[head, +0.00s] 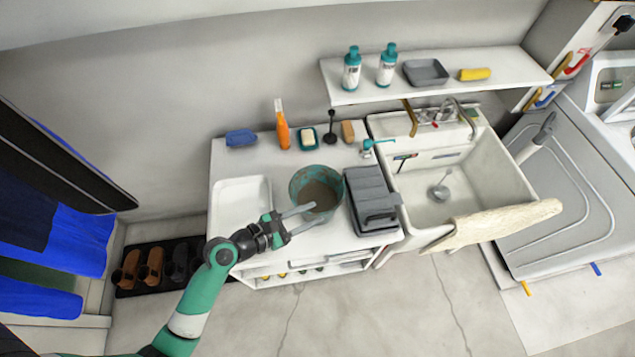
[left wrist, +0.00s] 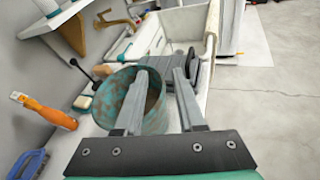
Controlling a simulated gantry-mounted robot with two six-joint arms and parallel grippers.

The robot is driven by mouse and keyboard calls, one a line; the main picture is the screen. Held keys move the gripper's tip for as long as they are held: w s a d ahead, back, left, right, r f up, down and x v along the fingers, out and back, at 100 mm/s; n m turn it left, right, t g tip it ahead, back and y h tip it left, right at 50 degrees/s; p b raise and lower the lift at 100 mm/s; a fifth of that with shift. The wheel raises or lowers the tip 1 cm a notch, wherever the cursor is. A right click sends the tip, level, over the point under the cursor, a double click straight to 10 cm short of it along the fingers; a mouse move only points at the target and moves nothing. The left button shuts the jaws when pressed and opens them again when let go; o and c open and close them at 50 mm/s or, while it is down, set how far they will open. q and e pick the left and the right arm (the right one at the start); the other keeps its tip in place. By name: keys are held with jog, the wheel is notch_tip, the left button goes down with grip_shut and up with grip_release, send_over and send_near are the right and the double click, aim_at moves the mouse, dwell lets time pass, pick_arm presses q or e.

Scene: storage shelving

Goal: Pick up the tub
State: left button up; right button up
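The tub (head: 298,187) looks like a round, open vessel with worn teal and brown walls. It stands upright on the white counter and also shows in the left wrist view (left wrist: 108,98). My left gripper (head: 317,214) is open at the tub's near side, its fingers apart with nothing clearly held. In the left wrist view, one finger of my left gripper (left wrist: 160,72) overlaps the tub's rim and opening, and the other lies to the right of the tub. I cannot tell whether a finger touches the wall. My right gripper is not in view.
A grey box (head: 366,186) stands close to the tub's right. A white tray (head: 240,186) lies to its left. A sink (head: 455,190) is further right, under a shelf (head: 440,72).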

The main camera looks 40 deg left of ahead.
pick_arm(q)
jog(key=n, duration=0.1)
send_near(325, 212)
jog(key=shift+y, duration=0.4)
jog(key=b+x, duration=0.1)
jog(key=x, duration=0.4)
jog(key=b+x, duration=0.2)
jog(key=x, duration=0.4)
jog(key=shift+w+d+r, duration=0.15)
jog(key=shift+w+d, duration=0.05)
jog(key=shift+d, duration=0.05)
grip_shut()
jog(key=shift+g, duration=0.3)
dwell(0.3)
